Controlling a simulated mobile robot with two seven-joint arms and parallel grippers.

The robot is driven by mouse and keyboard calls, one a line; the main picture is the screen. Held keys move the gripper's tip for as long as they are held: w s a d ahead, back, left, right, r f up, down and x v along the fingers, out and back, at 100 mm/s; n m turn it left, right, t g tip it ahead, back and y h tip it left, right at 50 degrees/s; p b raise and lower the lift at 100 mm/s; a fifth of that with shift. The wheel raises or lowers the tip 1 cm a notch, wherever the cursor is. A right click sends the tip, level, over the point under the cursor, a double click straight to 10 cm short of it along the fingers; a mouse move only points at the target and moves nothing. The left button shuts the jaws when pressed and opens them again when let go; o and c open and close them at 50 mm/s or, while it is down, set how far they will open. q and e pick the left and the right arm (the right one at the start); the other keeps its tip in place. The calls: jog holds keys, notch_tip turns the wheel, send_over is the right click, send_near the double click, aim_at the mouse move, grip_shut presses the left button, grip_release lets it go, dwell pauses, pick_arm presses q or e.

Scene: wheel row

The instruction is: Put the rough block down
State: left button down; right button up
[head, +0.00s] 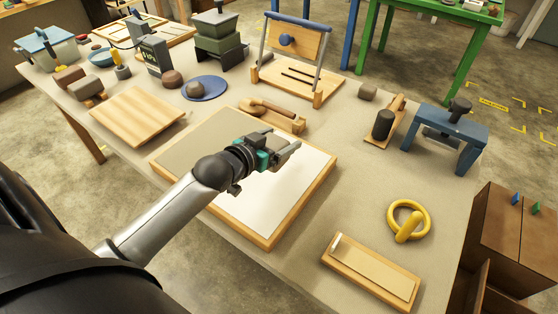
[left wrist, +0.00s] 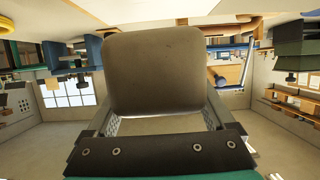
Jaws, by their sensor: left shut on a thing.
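My left gripper (head: 284,152) is shut on a grey-brown block with rounded corners, the rough block (left wrist: 153,72), which fills the middle of the left wrist view between the two fingers. In the head view the gripper is over a wood-framed board (head: 272,240), and the block is hard to make out among the grey fingers. I cannot tell exactly how high it is above the board. My right gripper is not in view.
A wooden holder (head: 270,112) stands just behind my gripper. A yellow ring (head: 408,220) and a wooden tray (head: 372,275) lie at the right front. A blue stand (head: 445,140) is at the right. A plain wooden board (head: 137,115) lies at the left. Bare tabletop lies right of the framed board.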

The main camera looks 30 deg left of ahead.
pick_arm(q)
jog(key=shift+f, duration=0.8)
notch_tip(320, 180, down, 4)
jog(key=shift+r+b, duration=0.25)
jog(key=shift+b, duration=0.65)
jog(key=shift+f, duration=0.2)
grip_release()
jog(key=shift+f, duration=0.1)
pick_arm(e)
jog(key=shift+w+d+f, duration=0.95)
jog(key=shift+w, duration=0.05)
